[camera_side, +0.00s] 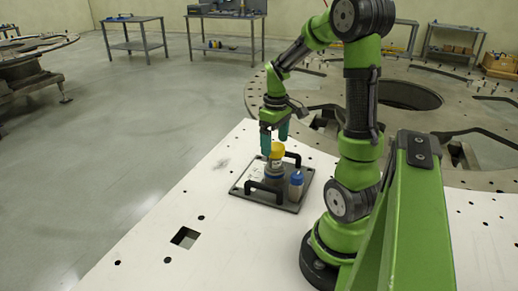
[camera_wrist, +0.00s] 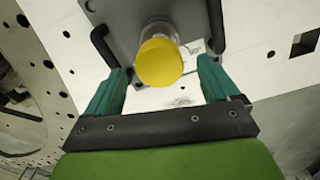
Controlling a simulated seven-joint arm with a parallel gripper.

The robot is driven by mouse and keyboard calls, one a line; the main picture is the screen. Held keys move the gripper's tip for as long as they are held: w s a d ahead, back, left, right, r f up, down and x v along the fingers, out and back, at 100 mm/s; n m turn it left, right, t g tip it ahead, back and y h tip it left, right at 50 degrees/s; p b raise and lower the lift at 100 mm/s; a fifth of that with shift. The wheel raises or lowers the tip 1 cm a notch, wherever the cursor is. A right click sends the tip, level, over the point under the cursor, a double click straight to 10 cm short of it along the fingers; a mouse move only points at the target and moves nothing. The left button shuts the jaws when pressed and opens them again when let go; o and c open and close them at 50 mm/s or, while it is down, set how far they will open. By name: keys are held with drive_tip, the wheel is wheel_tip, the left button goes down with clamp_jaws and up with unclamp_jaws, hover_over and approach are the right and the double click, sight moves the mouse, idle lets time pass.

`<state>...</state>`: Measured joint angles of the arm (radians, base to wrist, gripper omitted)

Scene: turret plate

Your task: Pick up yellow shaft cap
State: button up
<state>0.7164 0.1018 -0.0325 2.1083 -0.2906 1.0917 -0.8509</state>
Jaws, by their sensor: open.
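The yellow shaft cap (camera_side: 277,150) sits on top of an upright grey shaft (camera_side: 274,171) on a dark plate with handles (camera_side: 243,194). The cap also shows from above in the wrist view (camera_wrist: 159,62), round and bright yellow. My gripper (camera_side: 274,140) is above the plate, its teal fingers pointing down close to the cap. In the wrist view my gripper's (camera_wrist: 158,82) two fingers are open, one to each side of the cap, with a gap on both sides. The gripper is empty. Most of the shaft is hidden under the cap in the wrist view.
A blue-topped bottle-like part (camera_side: 296,186) stands on the plate to the right of the shaft. Two black handles, one near (camera_side: 264,193) and one far (camera_side: 292,157), rise from the plate. The white table (camera_side: 180,214) is clear to the left, with a square hole.

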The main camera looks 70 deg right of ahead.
drive_tip(key=shift+f, duration=0.65)
drive_tip(key=c, duration=1.1)
